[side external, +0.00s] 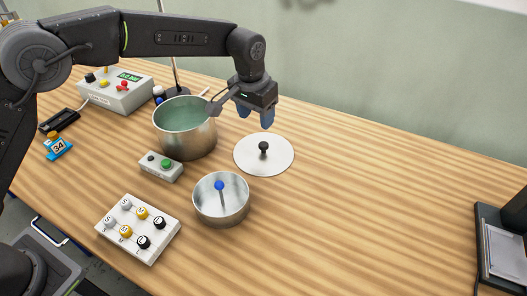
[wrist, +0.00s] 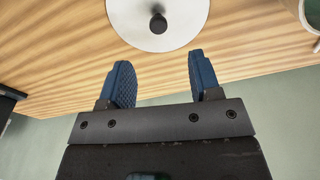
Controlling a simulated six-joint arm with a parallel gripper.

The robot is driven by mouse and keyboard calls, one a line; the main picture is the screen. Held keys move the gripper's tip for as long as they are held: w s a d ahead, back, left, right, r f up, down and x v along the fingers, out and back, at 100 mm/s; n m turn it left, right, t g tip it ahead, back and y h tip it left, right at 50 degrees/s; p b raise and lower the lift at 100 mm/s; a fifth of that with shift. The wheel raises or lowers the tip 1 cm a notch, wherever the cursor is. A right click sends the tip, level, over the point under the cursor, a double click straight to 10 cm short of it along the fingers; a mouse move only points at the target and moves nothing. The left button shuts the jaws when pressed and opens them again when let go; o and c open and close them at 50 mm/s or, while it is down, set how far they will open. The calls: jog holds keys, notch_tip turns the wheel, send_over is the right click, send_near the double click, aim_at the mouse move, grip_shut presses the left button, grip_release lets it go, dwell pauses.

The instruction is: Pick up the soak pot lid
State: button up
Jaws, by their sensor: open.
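The soak pot lid (side external: 264,161) is a flat, light grey disc with a black knob (side external: 263,147) at its centre. It lies on the wooden table, right of a steel pot (side external: 187,138) with greenish contents. In the wrist view the lid (wrist: 185,32) is at the top edge, partly cut off, with its knob (wrist: 158,22) beyond the fingertips. My gripper (side external: 256,117) is above the table near the lid's far side. Its blue fingers (wrist: 157,65) are apart with nothing between them, and they do not touch the knob.
A smaller steel bowl (side external: 221,208) holding a blue-topped item stands in front of the lid. A button box (side external: 162,166), a tray of knobs (side external: 139,229) and a control box (side external: 116,94) are at left. The table right of the lid is clear up to a dark device (side external: 505,240).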

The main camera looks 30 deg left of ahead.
aim_at(264, 144)
jog(key=f, duration=0.6)
jog(key=shift+w+d+f, duration=0.1)
jog(key=shift+w, duration=0.3)
jog(key=f, duration=0.1)
jog(key=w+f, duration=0.1)
jog(key=f, duration=0.2)
jog(key=shift+w+d, duration=0.15)
jog(key=shift+d, duration=0.15)
jog(key=shift+w+f, duration=0.1)
jog(key=shift+f, duration=0.45)
jog(key=shift+c, duration=0.3)
jog(key=c, duration=1)
jog(key=shift+r, duration=0.1)
